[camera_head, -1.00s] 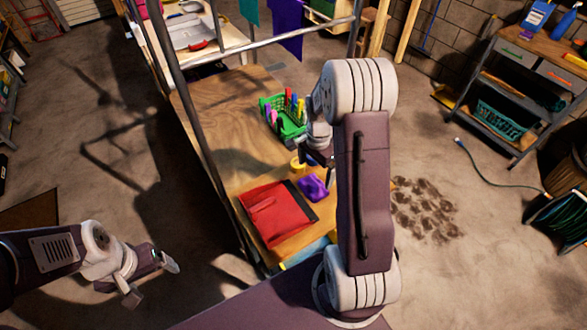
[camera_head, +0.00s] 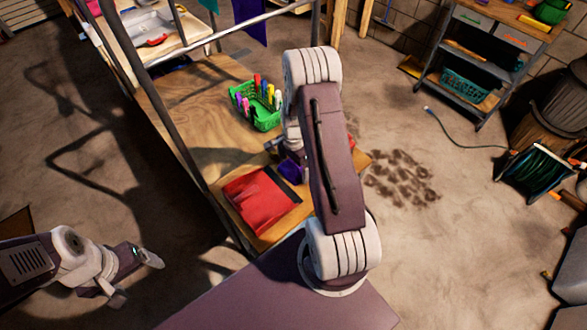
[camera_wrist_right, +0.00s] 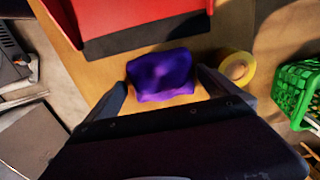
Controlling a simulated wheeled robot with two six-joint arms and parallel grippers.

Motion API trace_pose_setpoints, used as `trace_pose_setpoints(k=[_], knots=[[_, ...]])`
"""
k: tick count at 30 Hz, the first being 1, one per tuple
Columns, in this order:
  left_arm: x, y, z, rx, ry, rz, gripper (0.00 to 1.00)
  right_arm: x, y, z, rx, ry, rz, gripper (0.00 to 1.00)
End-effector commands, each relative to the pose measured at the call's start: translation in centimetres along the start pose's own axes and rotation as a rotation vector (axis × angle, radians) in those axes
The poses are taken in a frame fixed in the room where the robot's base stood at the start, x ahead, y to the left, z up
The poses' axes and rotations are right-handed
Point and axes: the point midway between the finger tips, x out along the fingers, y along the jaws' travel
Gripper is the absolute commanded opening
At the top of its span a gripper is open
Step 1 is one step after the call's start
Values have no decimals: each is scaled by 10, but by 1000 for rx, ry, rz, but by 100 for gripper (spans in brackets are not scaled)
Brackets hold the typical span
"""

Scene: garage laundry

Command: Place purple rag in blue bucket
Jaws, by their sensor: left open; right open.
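The purple rag (camera_head: 291,171) lies crumpled on the wooden table, partly hidden by my right arm in the head view. In the right wrist view the rag (camera_wrist_right: 160,74) sits between the tips of my open right gripper (camera_wrist_right: 164,88); whether the fingers touch it I cannot tell. My left gripper (camera_head: 134,278) is open and empty, held out over the floor left of the table. I cannot make out a blue bucket in either view.
A yellow tape roll (camera_wrist_right: 250,75) and a green basket (camera_head: 262,117) of coloured items are nearby on the table (camera_head: 190,98). Metal rails run along the table. A shelf cart (camera_head: 480,70) stands at the back right.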

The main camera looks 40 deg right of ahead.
Motion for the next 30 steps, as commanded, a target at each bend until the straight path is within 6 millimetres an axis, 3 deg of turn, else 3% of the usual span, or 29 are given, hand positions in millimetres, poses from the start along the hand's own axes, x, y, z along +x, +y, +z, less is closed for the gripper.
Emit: trace_pose_setpoints(k=[6, 12, 13, 14, 22, 28, 30], knots=[[0, 0, 0, 0, 0, 0, 82, 2, -1, 0, 0, 1, -2, 100], [0, 0, 0, 0, 0, 0, 82, 2, -1, 0, 0, 1, -2, 50], [0, 0, 0, 0, 0, 0, 82, 2, -1, 0, 0, 1, -2, 50], [0, 0, 0, 0, 0, 0, 82, 2, -1, 0, 0, 1, -2, 44], [1, 0, 0, 0, 0, 0, 82, -4, -1, 0, 0, 1, -3, 43], [5, 0, 0, 0, 0, 0, 82, -37, -2, -1, 0, 4, -8, 43], [7, 0, 1, 0, 0, 0, 82, -46, 2, -14, 4, 3, -5, 43]])
